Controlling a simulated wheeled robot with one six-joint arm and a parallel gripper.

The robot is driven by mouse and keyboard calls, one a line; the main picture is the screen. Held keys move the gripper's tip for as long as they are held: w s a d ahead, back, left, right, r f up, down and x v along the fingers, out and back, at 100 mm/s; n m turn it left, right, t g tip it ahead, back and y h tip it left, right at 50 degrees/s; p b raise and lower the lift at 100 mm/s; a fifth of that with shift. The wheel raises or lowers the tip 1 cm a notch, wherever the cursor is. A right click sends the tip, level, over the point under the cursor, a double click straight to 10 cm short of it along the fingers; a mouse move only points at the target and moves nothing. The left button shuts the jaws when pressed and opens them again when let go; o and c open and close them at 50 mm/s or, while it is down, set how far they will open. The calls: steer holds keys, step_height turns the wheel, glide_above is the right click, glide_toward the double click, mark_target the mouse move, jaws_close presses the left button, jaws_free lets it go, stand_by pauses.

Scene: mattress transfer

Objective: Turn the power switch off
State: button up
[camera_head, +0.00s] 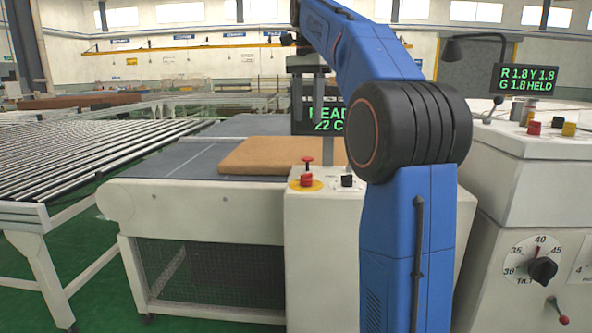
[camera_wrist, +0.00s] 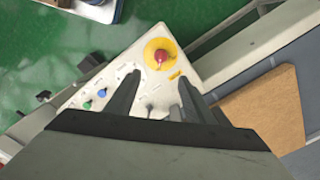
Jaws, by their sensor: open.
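A white control box (camera_head: 322,235) stands in front of the conveyor. On its top are a red mushroom button on a yellow disc (camera_head: 306,182) and a small black knob (camera_head: 347,180); no readable label shows which control is the power switch. My gripper (camera_head: 308,112) is open and empty, pointing down above the box. In the wrist view its fingers (camera_wrist: 152,95) straddle part of the box top (camera_wrist: 115,65), apart from it. A small control (camera_wrist: 150,108) shows between the fingers, too small to read. The red button (camera_wrist: 161,56) lies beyond the fingertips. Green and blue buttons (camera_wrist: 94,98) lie to the left.
A brown mattress slab (camera_head: 265,155) lies on the grey conveyor bed behind the box. A roller conveyor (camera_head: 85,160) runs at the left. A dark display with green text (camera_head: 328,118) stands behind my gripper. A white cabinet with a tilt dial (camera_head: 542,270) stands at the right.

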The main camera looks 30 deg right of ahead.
mark_target(306, 179)
step_height(306, 179, down, 17)
steer(key=shift+w+f, duration=0.1)
steer(key=shift+f, duration=0.05)
stand_by(0.6)
steer(key=shift+c, duration=0.5)
steer(key=c, duration=0.9)
